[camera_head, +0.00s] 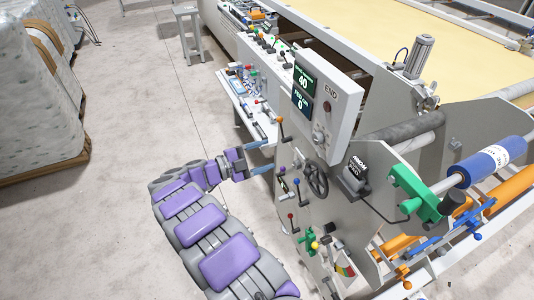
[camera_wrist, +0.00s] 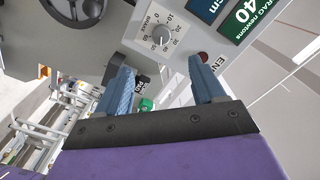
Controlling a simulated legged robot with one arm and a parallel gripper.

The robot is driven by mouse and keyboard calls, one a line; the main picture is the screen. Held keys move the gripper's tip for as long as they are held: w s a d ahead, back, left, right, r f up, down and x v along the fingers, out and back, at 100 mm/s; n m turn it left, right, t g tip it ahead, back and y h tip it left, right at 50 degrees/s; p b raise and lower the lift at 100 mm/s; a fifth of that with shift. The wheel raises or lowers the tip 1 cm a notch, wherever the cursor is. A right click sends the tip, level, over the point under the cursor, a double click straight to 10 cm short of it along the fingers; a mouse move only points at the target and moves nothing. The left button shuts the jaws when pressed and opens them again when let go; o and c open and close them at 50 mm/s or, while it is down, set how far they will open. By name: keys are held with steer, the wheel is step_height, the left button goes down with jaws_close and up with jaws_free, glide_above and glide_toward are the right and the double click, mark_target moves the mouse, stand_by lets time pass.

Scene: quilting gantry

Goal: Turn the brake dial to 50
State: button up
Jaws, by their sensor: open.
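The brake dial (camera_wrist: 160,36) is a round grey knob on a white numbered scale marked BRAKE. It is near the top of the wrist view, and its pointer is too small to read surely. In the head view the dial (camera_head: 318,136) is low on the white control box. The upper display (camera_head: 303,80) reads 40, in newtons. My gripper (camera_wrist: 164,65) is open and empty, its two blue fingers apart, with the dial beyond their tips and not touched. In the head view my gripper (camera_head: 262,157) is left of and below the control box.
A lower display (camera_head: 300,103) reads 0. A red button (camera_wrist: 203,57) is beside the dial. A dark handwheel (camera_head: 314,180) and several coloured levers are below the box. A blue roll (camera_head: 490,162) is at the right. Open floor (camera_head: 120,215) lies to the left.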

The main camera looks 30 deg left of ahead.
steer(key=shift+v, duration=1.45)
steer(key=shift+d, duration=0.1)
steer(key=shift+s, duration=0.15)
